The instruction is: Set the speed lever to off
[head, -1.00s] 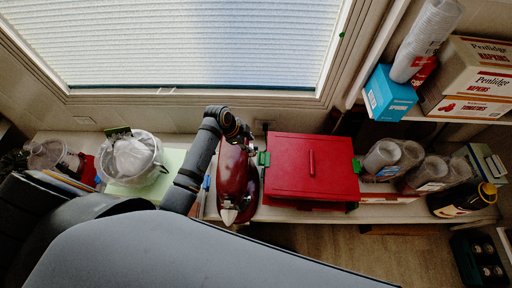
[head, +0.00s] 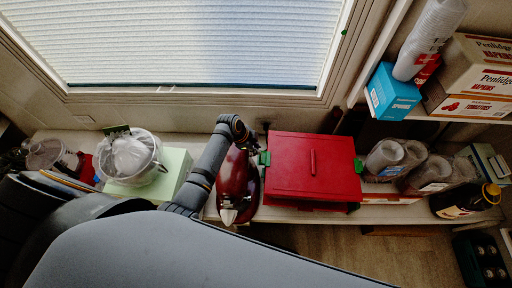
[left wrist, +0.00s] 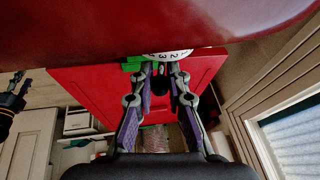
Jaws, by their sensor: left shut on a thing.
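A dark red stand mixer (head: 237,184) stands on the counter, its silver end facing the front. In the left wrist view its glossy red body (left wrist: 150,22) fills the top. Below it sits a white numbered speed dial (left wrist: 165,56). The speed lever's dark knob (left wrist: 160,85) shows between my fingers. My left gripper (left wrist: 161,76) is shut on the speed lever, under the mixer body. In the head view my left gripper (head: 248,136) is at the mixer's back end, its fingertips mostly hidden.
A red box (head: 312,168) with green clips stands close on the mixer's right. On the left, a clear bowl (head: 130,158) is by a pale green box (head: 176,167). Clear containers (head: 398,158) and a dark bottle (head: 466,200) stand farther right. A window (head: 200,45) is behind.

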